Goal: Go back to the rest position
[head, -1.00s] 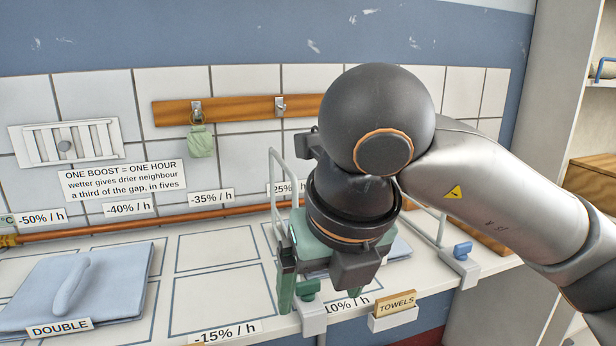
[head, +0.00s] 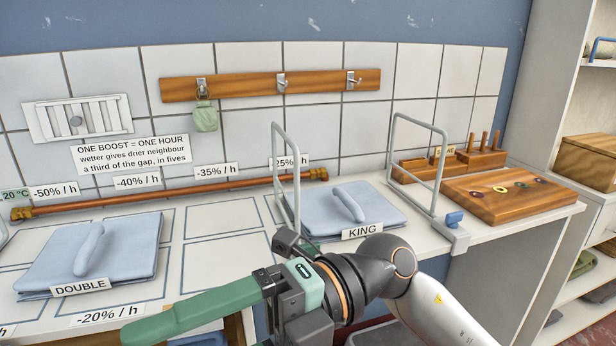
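My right gripper (head: 135,328) reaches in from the lower right on its grey arm, with green fingers pointing left in front of the worktop's front edge. The fingers overlap from this side, so I cannot tell whether they are open or shut. I see nothing hanging from it. My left gripper is not in view. A folded blue pile labelled KING (head: 375,208) lies between two wire rails, apart from the gripper. Another folded blue pile labelled DOUBLE (head: 135,240) lies on the left of the worktop.
Wire rails (head: 440,165) stand up from the worktop (head: 225,263). A wooden board with coloured rings (head: 508,196) lies at the right, near a pegged rack (head: 484,158). A hook rail (head: 240,88) holds a green tag (head: 205,118). Shelves (head: 597,205) stand far right.

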